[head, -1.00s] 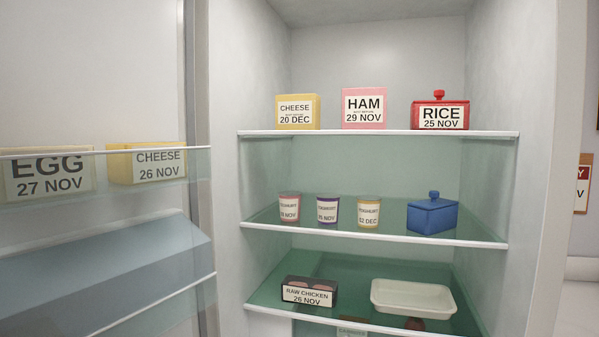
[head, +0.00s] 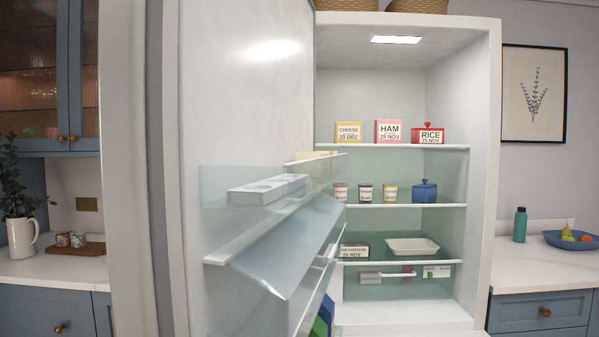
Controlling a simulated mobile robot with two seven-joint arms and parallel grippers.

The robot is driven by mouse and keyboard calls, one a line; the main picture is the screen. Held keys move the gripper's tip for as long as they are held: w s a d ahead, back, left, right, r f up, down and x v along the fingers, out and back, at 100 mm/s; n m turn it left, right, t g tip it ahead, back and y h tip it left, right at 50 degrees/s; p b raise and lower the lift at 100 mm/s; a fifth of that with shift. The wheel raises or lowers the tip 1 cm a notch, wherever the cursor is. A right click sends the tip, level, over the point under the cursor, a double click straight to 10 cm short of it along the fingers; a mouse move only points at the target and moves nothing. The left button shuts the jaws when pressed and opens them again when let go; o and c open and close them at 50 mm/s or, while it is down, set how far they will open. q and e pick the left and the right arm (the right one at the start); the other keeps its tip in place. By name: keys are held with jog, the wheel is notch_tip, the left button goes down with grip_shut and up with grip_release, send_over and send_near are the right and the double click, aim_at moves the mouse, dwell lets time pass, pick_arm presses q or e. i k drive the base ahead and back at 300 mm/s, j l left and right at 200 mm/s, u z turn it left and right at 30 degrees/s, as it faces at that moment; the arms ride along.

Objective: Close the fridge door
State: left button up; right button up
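The fridge door (head: 245,110) stands open on the left of the head view, swung out toward me with its inner side and shelves showing. The fridge body (head: 487,170) is open behind it on the right. The door bins (head: 245,198) carry an egg tray (head: 267,190), and a yellow box shows behind the glass. Blue and green items show low in the door. The door hides part of the fridge's left side. Neither of my grippers is in view.
Inside, the top shelf (head: 395,147) holds cheese, ham and rice containers; lower shelves hold yoghurt pots, a blue dish, raw chicken and a white tray (head: 412,247). Counters stand either side, with a plant jug (head: 22,238) left and a bottle (head: 520,225) and fruit bowl (head: 572,240) right.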

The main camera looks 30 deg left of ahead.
aim_at(205, 107)
jog(key=i+j+z, duration=0.1)
jog(key=j, duration=2.15)
jog(key=i+z, duration=0.05)
